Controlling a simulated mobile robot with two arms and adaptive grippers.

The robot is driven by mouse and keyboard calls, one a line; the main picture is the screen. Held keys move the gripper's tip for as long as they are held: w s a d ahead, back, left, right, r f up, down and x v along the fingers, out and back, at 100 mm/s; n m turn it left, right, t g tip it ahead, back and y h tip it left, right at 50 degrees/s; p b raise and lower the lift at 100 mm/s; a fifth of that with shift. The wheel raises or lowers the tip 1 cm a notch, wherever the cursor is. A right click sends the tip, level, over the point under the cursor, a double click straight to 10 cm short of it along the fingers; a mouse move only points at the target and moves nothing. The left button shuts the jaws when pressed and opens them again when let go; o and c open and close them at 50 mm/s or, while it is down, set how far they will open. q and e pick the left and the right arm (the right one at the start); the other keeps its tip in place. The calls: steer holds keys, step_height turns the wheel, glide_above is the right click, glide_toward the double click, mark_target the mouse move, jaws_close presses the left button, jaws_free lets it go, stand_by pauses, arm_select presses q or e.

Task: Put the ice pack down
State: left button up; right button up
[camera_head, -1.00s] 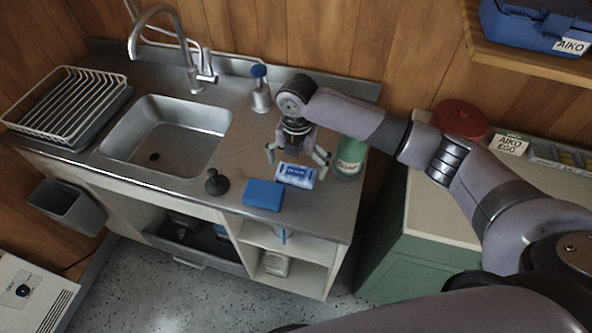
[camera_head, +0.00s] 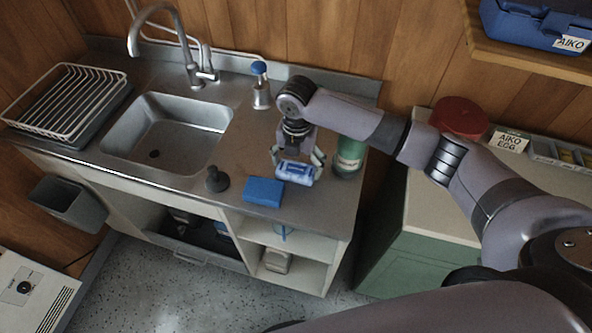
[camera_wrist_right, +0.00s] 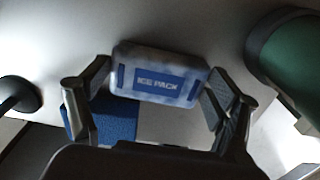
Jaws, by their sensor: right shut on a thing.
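The ice pack (camera_head: 295,173) is a small white and blue block with a label reading ICE PACK. It is at the front right of the steel counter (camera_head: 326,208). My right gripper (camera_head: 298,164) points down from above and is shut on it, one finger at each end. In the right wrist view, the ice pack (camera_wrist_right: 158,78) sits between the two fingers, label facing the camera. It looks slightly tilted in the head view. I cannot tell whether its underside touches the counter. My left gripper is not in view.
A blue sponge (camera_head: 263,191) and a black plunger-like thing (camera_head: 216,180) lie left of the ice pack. A green bottle (camera_head: 349,156) stands close on the right. A spray bottle (camera_head: 261,88) stands behind, near the sink (camera_head: 168,135).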

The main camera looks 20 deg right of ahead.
mark_target(297, 166)
steer(key=shift+c, duration=1)
steer(key=shift+r, duration=0.6)
step_height(297, 166, up, 17)
steer(key=b, duration=0.2)
steer(key=shift+s+d+f+m, duration=0.75)
steer(key=shift+s+m, duration=1.7)
steer(key=shift+m, duration=2.4)
steer(key=shift+s+d+f+m, duration=0.4)
steer(key=shift+s+f+m, duration=0.65)
steer(key=shift+s+m, duration=2.65)
steer(key=shift+s+d+f+m, duration=0.6)
steer(key=shift+s+f+m, duration=0.5)
steer(key=shift+m, duration=4.95)
steer(key=shift+s+r, duration=0.1)
steer(key=shift+r, duration=0.1)
